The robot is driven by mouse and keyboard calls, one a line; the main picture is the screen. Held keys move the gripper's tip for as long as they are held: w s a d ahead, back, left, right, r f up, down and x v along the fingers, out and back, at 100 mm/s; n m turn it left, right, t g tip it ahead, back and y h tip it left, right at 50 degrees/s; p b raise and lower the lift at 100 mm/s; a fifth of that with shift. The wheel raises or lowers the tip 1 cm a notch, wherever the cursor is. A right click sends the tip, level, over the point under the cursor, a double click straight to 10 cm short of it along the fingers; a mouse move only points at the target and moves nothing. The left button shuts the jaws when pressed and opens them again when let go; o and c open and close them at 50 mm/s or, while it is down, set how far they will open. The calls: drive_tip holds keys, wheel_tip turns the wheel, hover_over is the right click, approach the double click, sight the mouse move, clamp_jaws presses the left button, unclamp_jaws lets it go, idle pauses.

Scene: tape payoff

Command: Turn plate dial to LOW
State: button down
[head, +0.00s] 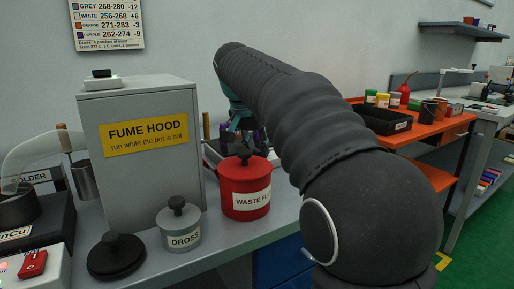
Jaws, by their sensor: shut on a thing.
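My gripper (241,138), with teal and purple parts, points down behind the red can. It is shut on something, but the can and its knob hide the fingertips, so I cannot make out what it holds. A low, pale device (212,153) shows only in part behind the can, beside the fume hood; it may be the plate. I cannot see the plate dial or its LOW mark, so its setting cannot be told.
The red WASTE FLUX can (245,197) stands close in front of my gripper. The grey DROSS pot (179,228), a black lid (116,256) and the tall FUME HOOD box (143,170) crowd the bench on the left. An orange table (408,136) stands at the right.

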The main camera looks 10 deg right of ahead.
drive_tip(key=c, duration=1)
unclamp_jaws()
drive_tip(key=shift+o, duration=0.2)
drive_tip(key=shift+n, duration=0.3)
